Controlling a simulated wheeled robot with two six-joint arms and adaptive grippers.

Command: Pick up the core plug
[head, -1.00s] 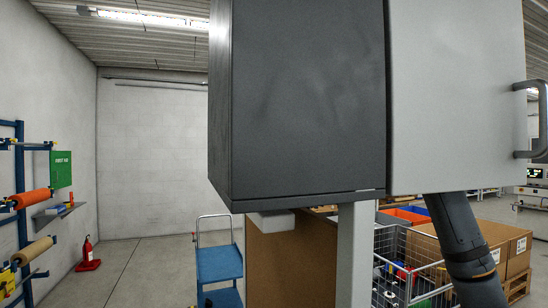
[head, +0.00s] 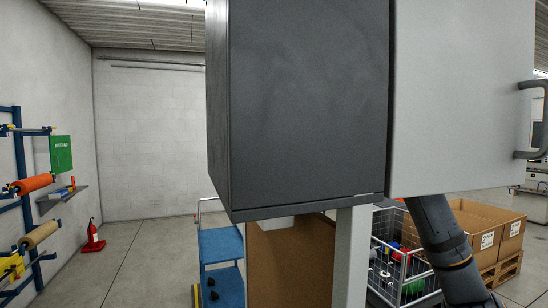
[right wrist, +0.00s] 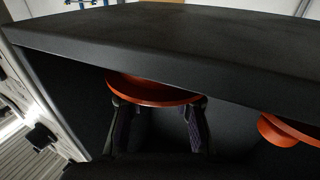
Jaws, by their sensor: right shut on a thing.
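An orange-red round piece with a wide rim (right wrist: 152,92), which looks like the core plug, shows in the right wrist view. The two dark fingers of my right gripper (right wrist: 158,108) are shut on it, one at each side. Part of the plug is hidden behind the edge of a dark panel (right wrist: 180,35); I cannot tell whether it touches the panel. A second, similar orange-red piece (right wrist: 285,130) is at the right, apart from my gripper. The head view shows neither gripper, only my right arm at the lower right.
A dark grey cabinet (head: 305,100) and a light grey door with a handle (head: 460,100) fill the middle of the head view. A blue cart (head: 222,244), a wire bin (head: 405,285) and cardboard boxes (head: 485,230) stand beyond. The floor at left is open.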

